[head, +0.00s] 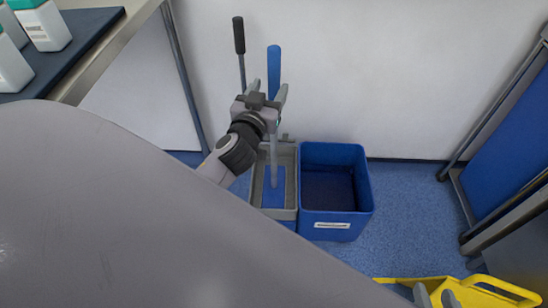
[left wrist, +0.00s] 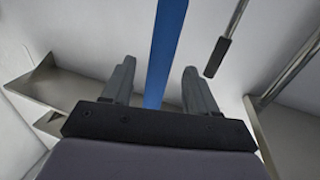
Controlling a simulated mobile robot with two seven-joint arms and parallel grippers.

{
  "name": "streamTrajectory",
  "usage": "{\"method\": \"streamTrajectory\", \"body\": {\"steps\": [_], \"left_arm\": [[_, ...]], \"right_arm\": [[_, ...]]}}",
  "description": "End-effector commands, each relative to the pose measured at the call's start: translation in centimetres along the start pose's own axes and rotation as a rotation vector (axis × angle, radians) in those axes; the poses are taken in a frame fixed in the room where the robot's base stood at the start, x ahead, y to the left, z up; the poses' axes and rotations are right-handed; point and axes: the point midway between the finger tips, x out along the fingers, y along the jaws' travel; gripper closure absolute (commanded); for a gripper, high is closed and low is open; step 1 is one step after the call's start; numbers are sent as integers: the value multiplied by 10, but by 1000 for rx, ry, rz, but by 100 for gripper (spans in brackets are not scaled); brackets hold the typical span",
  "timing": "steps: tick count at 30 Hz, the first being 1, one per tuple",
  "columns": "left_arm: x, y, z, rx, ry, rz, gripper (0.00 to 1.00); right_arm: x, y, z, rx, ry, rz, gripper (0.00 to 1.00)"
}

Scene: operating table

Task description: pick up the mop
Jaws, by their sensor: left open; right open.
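The mop's blue handle (head: 274,70) stands upright, its lower pole going down into a grey wringer on a bucket. My left gripper (head: 267,92) is at the upper part of the handle, open. In the left wrist view the blue handle (left wrist: 166,50) runs between the two spread fingers (left wrist: 152,85), with a gap to either side. The gripper hides a stretch of the pole in the head view. My right gripper (head: 436,297) is open at the bottom edge, mostly cut off, in front of a yellow object. The mop's head is not clearly visible.
A grey wringer (head: 285,213) with a black-gripped lever (head: 239,36) stands beside a blue bucket (head: 365,190). The lever's grip is close to the mop handle. A table with white bottles (head: 45,25) is upper left. A yellow object (head: 485,290) lies lower right. Blue floor (head: 410,215) is clear between.

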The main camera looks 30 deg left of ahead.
Motion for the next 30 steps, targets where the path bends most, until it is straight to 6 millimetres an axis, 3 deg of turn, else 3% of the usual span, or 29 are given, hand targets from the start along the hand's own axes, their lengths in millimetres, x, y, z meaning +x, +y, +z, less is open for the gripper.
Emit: {"method": "streamTrajectory", "body": {"steps": [9, 18, 19, 24, 30], "left_arm": [[37, 0, 0, 1, 0, 1, 42], [41, 0, 0, 1, -1, 0, 42], [41, 0, 0, 1, -1, 0, 45], [41, 0, 0, 1, -1, 0, 95], [41, 0, -3, 0, 4, 1, 95]], "right_arm": [[3, -2, 1, 16, 5, -12, 57], [3, -2, 1, 17, 4, -13, 57], [3, -2, 1, 18, 4, -13, 57], [3, -3, 1, 17, 5, -13, 57], [2, -3, 0, 17, 5, -13, 57]]}}
